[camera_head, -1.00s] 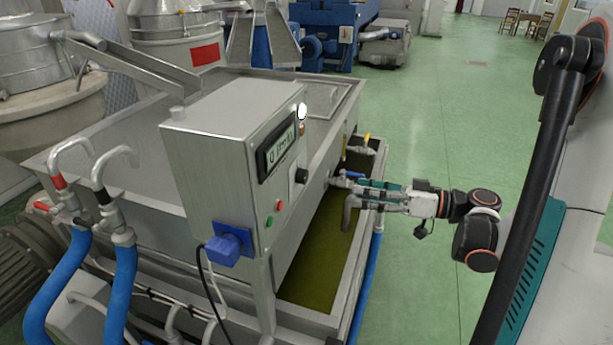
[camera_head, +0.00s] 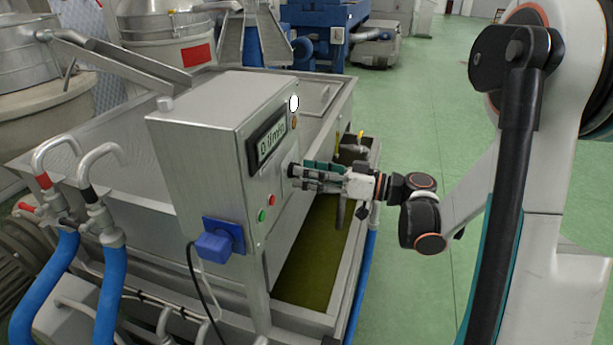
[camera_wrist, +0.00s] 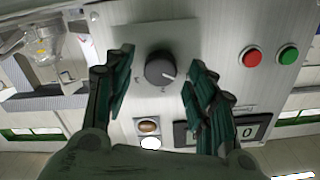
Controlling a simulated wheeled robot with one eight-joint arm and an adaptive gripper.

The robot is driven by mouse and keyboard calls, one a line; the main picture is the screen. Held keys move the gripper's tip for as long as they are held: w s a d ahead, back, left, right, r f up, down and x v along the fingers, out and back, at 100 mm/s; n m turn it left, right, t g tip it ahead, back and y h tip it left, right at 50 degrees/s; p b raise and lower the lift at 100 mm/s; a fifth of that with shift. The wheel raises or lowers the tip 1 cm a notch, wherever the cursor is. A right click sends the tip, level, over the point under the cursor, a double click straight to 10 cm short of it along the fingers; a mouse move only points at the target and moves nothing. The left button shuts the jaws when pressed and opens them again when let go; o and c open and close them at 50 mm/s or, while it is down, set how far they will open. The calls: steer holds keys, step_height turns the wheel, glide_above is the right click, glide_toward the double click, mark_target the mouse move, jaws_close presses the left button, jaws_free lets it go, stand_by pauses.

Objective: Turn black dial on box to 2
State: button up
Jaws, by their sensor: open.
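The black dial (camera_wrist: 161,69) sits on the front panel of the grey metal box (camera_head: 190,150). In the wrist view it is a round knob with a light pointer mark aimed to the right; the small scale marks around it are too blurred to read. My gripper (camera_wrist: 154,82) is open, with one green finger on each side of the dial and clear gaps to both. In the head view my gripper (camera_head: 298,178) is at the box's panel, and its fingers largely hide the dial.
A red button (camera_wrist: 250,56) and a green button (camera_wrist: 288,54) are beside the dial. A display (camera_head: 267,143), an amber lamp (camera_wrist: 148,126) and a white lamp (camera_head: 294,103) share the panel. A blue plug (camera_head: 216,245) hangs on the box's side. Green floor (camera_head: 410,100) is open at right.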

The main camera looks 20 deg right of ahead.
steer(key=shift+w+a, duration=0.2)
steer(key=shift+a, duration=0.15)
steer(key=shift+c, duration=0.2)
steer(key=c, duration=1)
steer(key=shift+m, duration=0.4)
steer(key=m+b, duration=0.2)
steer(key=m, duration=0.9)
